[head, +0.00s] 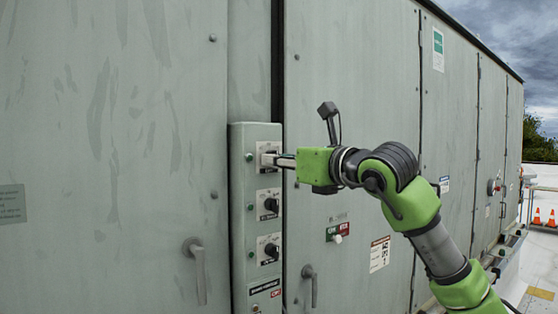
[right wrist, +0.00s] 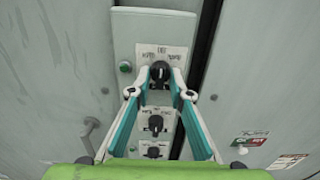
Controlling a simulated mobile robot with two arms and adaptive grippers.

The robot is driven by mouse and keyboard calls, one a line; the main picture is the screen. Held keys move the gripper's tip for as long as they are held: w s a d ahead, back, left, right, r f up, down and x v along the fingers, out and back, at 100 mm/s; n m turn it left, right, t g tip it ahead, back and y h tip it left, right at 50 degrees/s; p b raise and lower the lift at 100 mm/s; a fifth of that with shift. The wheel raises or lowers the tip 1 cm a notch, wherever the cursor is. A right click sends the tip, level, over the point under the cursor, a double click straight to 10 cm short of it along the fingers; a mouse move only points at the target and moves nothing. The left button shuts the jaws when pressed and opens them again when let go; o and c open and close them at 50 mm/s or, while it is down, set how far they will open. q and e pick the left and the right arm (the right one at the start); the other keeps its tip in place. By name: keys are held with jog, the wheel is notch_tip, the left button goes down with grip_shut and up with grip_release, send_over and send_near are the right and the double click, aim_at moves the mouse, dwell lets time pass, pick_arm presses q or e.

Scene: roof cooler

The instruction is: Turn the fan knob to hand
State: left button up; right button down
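A narrow grey control box (head: 244,215) on the cabinet front carries three black knobs on white plates, one above another. The top knob (right wrist: 160,72) lies between the fingertips of my right gripper (right wrist: 160,75); in the head view the fingers (head: 282,160) reach its plate and largely hide it. I cannot tell whether the fingertips press on the knob. The middle knob (head: 271,204) and bottom knob (head: 271,250) are clear of the gripper. The plate lettering is too small to read surely, so I cannot tell which knob is the fan's. My left gripper is not in view.
Green buttons (head: 249,157) sit left of the knobs. Door handles (head: 196,268) and (head: 310,284) stick out on both sides of the box. A red and green switch plate (head: 338,232) is to the right. Traffic cones (head: 537,216) stand far right.

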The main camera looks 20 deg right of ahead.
jog(key=shift+a+m+b, duration=0.15)
jog(key=shift+m+b, duration=3.45)
jog(key=shift+m, duration=0.6)
jog(key=shift+r, duration=0.15)
jog(key=c, duration=1.9)
grip_release()
jog(key=shift+s, duration=0.1)
